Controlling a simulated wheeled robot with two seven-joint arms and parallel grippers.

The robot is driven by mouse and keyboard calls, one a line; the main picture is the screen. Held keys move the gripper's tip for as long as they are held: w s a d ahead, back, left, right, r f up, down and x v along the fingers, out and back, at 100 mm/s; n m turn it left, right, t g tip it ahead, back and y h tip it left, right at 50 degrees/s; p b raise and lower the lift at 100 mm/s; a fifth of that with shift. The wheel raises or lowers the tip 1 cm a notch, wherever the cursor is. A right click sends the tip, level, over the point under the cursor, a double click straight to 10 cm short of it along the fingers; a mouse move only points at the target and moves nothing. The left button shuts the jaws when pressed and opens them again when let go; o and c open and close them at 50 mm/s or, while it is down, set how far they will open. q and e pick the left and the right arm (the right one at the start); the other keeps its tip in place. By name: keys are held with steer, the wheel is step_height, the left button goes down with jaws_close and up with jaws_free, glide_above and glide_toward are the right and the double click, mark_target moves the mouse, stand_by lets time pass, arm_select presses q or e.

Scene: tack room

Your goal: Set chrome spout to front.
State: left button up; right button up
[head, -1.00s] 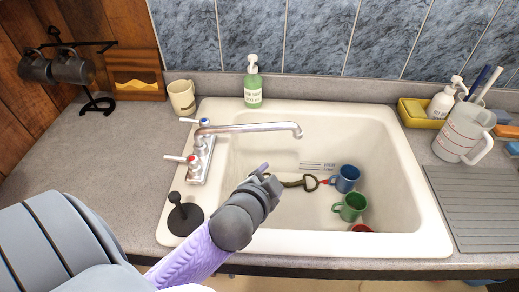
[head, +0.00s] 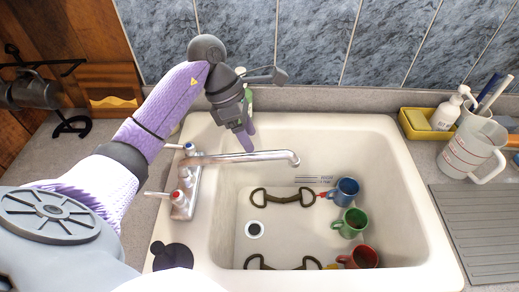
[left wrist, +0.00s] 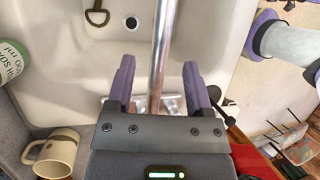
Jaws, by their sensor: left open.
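The chrome spout (head: 245,157) sits on a faucet base at the left rim of the white sink (head: 408,190). It points right across the basin. My left gripper (head: 247,145) is open, fingers down, close above or behind the middle of the spout in the head view. In the left wrist view the spout (left wrist: 162,40) runs between the two purple fingers of the open gripper (left wrist: 159,65). I cannot tell whether the fingers touch it. The faucet has a blue-marked handle and a red-marked handle (head: 178,196). My right gripper is not in view.
Blue (head: 346,190), green (head: 350,222) and red (head: 360,257) mugs lie in the basin beside two metal bits. A green soap bottle (head: 249,97) is mostly hidden behind my left gripper. A beige mug (left wrist: 57,155) stands behind the faucet. A measuring jug (head: 472,150) stands right.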

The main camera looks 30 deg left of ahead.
mark_target(258, 153)
arm_select(q)
steer(key=x, duration=0.6)
steer(key=shift+d+f, duration=0.15)
jaws_close()
stand_by(1.1)
